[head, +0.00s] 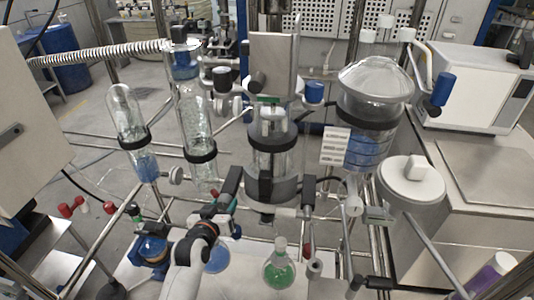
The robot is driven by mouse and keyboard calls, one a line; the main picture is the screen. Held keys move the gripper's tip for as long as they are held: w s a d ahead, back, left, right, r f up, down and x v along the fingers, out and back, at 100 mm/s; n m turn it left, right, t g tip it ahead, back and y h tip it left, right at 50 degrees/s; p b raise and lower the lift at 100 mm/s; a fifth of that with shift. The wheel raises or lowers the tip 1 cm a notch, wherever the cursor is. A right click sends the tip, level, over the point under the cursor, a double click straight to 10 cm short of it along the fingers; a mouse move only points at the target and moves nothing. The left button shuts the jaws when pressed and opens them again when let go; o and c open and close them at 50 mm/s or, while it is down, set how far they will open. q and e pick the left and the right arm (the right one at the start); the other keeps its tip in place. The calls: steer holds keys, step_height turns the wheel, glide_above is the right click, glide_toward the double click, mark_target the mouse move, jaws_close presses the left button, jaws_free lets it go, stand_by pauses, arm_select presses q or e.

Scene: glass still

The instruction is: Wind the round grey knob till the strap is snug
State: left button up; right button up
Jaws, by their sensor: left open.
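A round grey knob (176,175) stands low beside the left glass columns. Dark straps ring the slim glass tube (200,152), the tilted glass tube (135,143) and the large vessel (372,122). I cannot tell from this view which strap the knob tightens, or how snug it is. My left gripper (230,188) reaches up from the bottom centre, open and with nothing seen between its fingers. It is right of the knob and apart from it in the picture, near the lower left of the central dark-collared vessel (273,165). My right gripper is not seen.
A round flask with green liquid (279,270) stands on the bench in front, right of my left arm. Metal rods and glassware crowd the space around the gripper. A white lidded drum (412,200) and a white box (470,85) stand at the right.

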arm_select(q)
steer(key=shift+p+v, duration=1.6)
steer(key=shift+v, duration=0.6)
steer(key=p+v, duration=0.1)
steer(key=v, duration=0.1)
steer(key=shift+s+r+p, duration=0.15)
steer(key=shift+s+p, duration=0.15)
steer(key=shift+w, duration=0.1)
